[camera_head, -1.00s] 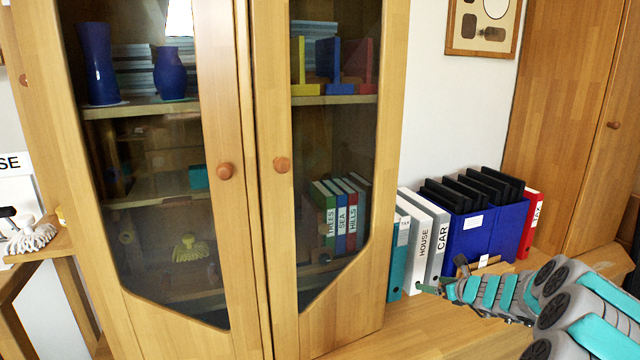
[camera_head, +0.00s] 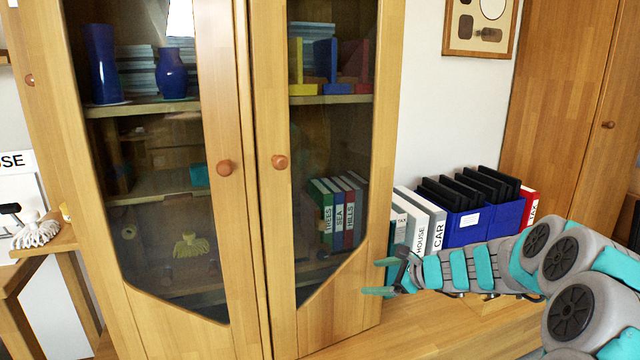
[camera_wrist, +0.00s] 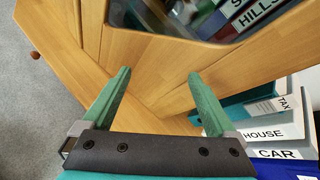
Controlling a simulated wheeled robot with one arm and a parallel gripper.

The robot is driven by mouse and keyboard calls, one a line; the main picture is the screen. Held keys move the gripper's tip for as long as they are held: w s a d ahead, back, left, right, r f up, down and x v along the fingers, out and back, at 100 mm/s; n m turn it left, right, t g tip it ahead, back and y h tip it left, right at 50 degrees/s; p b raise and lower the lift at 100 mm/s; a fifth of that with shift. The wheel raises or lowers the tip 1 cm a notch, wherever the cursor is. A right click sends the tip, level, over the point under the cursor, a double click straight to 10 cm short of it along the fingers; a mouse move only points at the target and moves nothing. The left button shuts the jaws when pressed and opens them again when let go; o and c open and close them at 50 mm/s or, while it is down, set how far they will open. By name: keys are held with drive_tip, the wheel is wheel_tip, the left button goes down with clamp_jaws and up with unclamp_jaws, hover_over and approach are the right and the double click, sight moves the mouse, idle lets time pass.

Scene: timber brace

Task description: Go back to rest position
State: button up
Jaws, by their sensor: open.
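My gripper (camera_head: 378,277) is in front of the lower right part of the glass-door cabinet (camera_head: 386,140), left of the binders. Its two green fingers are apart and nothing is between them; in the wrist view my gripper (camera_wrist: 160,85) shows the cabinet's wooden door edge and ledge beyond the fingertips. My grey and teal arm reaches in from the right over the wooden ledge. Both cabinet doors are shut, with round knobs (camera_head: 224,168) and (camera_head: 280,161).
White, grey and teal binders (camera_head: 420,222) stand on the ledge beside the cabinet, with a blue file box (camera_head: 470,228) and a red binder (camera_head: 529,205) to their right. A tall wooden cupboard (camera_head: 560,110) stands at the right. A side table (camera_head: 52,245) is at the left.

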drive_tip(key=s+a+r+n+g+h, duration=0.1)
drive_tip(key=s+a+n+g, duration=0.35)
drive_tip(key=s, duration=0.75)
drive_tip(key=s+a+r+n+g, duration=0.1)
drive_tip(key=s+a+n+g, duration=0.1)
drive_tip(key=s+a+n, duration=0.85)
drive_tip(key=s+d+f+n+g+h, duration=0.1)
drive_tip(key=s+d+n+h, duration=0.1)
drive_tip(key=s+d, duration=0.3)
drive_tip(key=s+d+n+g+h, duration=0.1)
drive_tip(key=s+d, duration=0.4)
drive_tip(key=s, duration=0.7)
drive_tip(key=s+d+f+n+g+h, duration=0.1)
drive_tip(key=s+d+n+h, duration=0.2)
drive_tip(key=s, duration=0.6)
drive_tip(key=d+h, duration=0.1)
drive_tip(key=d, duration=0.1)
drive_tip(key=shift+s+d+f+n, duration=0.3)
drive_tip(key=shift+s+d+f, duration=0.05)
drive_tip(key=shift+g, duration=0.25)
